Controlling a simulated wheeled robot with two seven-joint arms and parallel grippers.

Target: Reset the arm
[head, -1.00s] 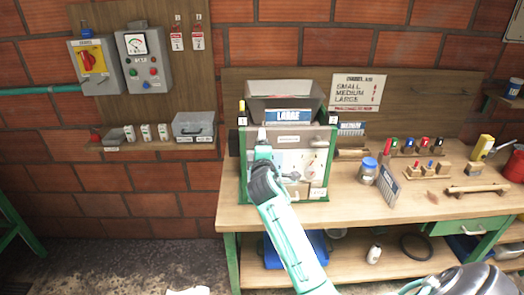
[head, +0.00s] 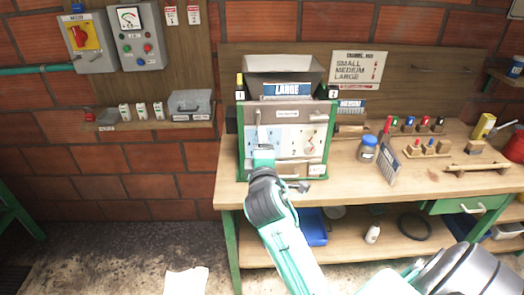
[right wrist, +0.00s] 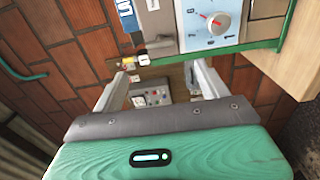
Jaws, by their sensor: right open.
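My right gripper (head: 263,138) is in front of the green-framed machine (head: 325,150) on the bench. In the right wrist view the right gripper (right wrist: 161,78) has its two grey fingers spread, with nothing between them. The machine's front panel carries a round dial (right wrist: 208,24), and a blue LARGE sign (head: 287,90) sits on its top. My arm and gripper hide part of the panel's lower left. I cannot tell whether the gripper touches the panel. My left gripper is not in view.
The wooden bench (head: 400,185) holds a blue-lidded jar (head: 367,149), a MEDIUM card and small coloured pegs to the right. The floor left of the bench is mostly clear, with a white sheet (head: 186,281).

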